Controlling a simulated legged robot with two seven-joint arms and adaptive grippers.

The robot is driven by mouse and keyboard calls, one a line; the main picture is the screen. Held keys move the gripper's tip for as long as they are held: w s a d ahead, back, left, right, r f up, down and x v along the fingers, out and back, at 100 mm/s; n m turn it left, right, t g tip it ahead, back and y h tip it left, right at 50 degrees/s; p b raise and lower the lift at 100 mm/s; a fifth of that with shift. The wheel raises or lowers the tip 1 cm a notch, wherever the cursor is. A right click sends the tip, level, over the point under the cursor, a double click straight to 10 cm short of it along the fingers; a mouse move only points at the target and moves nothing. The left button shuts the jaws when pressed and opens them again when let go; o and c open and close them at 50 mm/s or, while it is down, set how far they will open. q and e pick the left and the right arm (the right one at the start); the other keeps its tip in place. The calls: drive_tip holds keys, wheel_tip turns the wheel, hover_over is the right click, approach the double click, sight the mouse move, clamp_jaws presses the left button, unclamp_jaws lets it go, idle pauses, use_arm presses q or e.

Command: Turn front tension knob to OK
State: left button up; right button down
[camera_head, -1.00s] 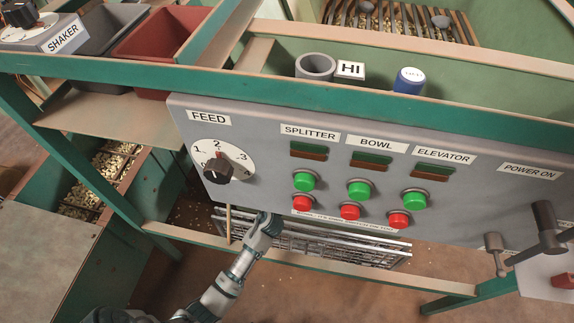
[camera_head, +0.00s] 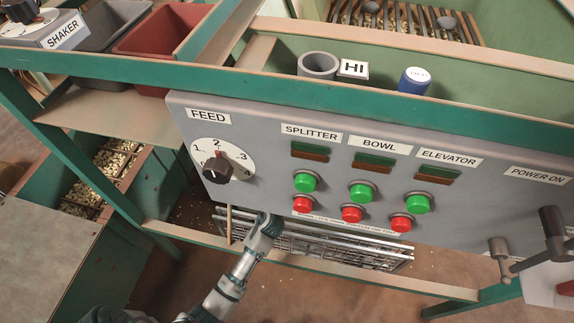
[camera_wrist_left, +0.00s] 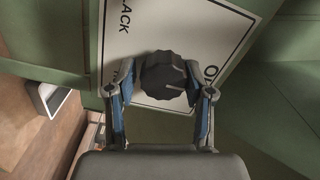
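In the left wrist view, a black ridged knob (camera_wrist_left: 163,76) with a pale pointer line sits on a white label plate (camera_wrist_left: 160,30). The letters "LACK" show on the left of the plate and a partly cut-off "O" on the right. The pointer line aims toward the lower right. My right gripper is not in view.
The grey control panel (camera_head: 270,190) carries a FEED dial (camera_head: 217,168) and green and red buttons. A metal grate (camera_head: 330,247) lies below it. A dark handle (camera_head: 550,230) stands out at the right. A green rail (camera_head: 300,95) runs above the panel.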

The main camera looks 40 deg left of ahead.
use_arm(q)
drive_tip(key=shift+o, duration=0.7)
drive_tip(key=shift+f, duration=0.2)
drive_tip(key=shift+r, duration=0.1)
drive_tip(key=v, duration=1.2)
drive_tip(key=shift+a, duration=0.1)
